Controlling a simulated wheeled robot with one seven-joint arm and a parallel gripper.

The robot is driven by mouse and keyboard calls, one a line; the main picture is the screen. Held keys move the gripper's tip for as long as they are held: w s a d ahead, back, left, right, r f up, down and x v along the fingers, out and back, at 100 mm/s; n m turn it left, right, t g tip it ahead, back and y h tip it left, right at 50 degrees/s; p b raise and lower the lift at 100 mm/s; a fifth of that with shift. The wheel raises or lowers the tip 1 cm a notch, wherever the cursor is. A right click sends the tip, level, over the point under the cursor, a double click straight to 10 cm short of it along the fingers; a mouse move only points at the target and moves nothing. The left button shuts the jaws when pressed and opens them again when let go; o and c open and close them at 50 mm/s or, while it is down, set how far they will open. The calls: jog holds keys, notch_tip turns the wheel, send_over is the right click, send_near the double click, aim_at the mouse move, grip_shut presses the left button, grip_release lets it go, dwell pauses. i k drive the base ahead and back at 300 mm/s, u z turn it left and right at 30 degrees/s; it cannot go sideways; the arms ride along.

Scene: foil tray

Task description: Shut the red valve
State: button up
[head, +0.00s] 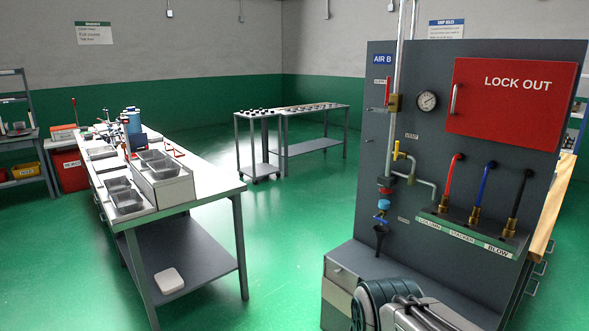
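A red valve handle (387,93) stands upright beside the vertical pipe on the dark panel. Its brass body (395,103) is on the pipe, to the left of the round gauge. The handle runs roughly parallel to the pipe. My gripper's fingers are not in view. Parts of my own arm show at the bottom, in front of the panel's base and well below the valve. Nothing is seen touching the valve.
A workbench (215,187) with trays stands left. Green floor (285,245) between is clear.

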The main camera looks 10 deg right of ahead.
aim_at(388, 83)
jog(key=z, duration=0.3)
jog(key=i, duration=1.9)
jog(key=z, duration=0.85)
jog(key=i, duration=0.35)
jog(key=u, duration=0.8)
